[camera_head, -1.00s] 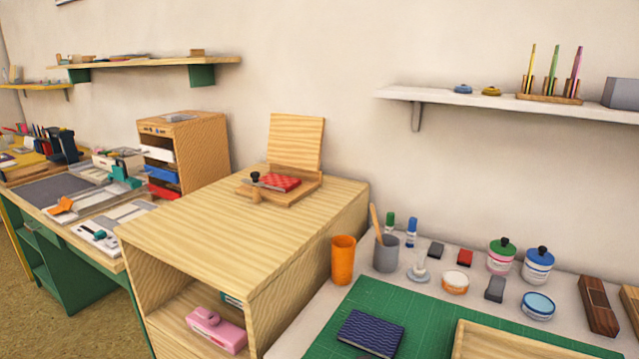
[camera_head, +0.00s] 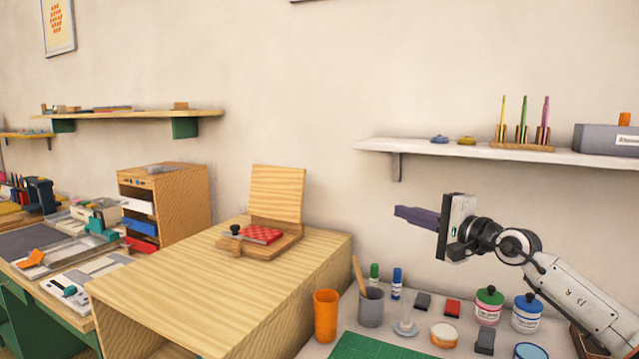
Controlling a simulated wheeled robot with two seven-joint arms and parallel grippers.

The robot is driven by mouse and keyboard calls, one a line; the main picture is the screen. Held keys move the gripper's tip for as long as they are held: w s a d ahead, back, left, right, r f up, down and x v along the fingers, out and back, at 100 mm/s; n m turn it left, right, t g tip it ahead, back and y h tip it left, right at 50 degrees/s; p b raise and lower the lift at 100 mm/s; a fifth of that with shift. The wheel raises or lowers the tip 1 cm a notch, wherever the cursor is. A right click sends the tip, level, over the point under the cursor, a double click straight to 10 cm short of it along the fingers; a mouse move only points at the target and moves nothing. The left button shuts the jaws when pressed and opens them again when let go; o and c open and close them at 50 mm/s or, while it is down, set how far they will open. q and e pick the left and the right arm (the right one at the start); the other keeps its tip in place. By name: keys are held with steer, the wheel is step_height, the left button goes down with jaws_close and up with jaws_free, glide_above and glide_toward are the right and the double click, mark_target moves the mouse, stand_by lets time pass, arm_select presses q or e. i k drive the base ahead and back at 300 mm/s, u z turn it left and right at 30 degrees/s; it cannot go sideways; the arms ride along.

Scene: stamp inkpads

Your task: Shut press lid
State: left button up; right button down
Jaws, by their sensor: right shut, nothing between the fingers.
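The wooden press stands on top of the light wooden cabinet (camera_head: 185,275). Its lid (camera_head: 277,194) is up, a square wooden board standing nearly upright at the back. A red patterned block (camera_head: 262,234) lies on the press base (camera_head: 270,249). A black knob (camera_head: 235,229) is at the base's front left. My right gripper (camera_head: 397,212) is shut and empty, in the air to the right of the press and well apart from it, pointing left. My left gripper is not in view.
Below my right arm, an orange cup (camera_head: 326,316), a grey cup (camera_head: 370,306) with a wooden stick, and several jars and inkpads stand on the right table. A white wall shelf (camera_head: 450,150) is above. The cabinet top before the press is clear.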

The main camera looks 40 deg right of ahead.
mark_target(277, 193)
steer(key=z, duration=0.05)
steer(key=i, duration=1)
steer(key=u, duration=0.05)
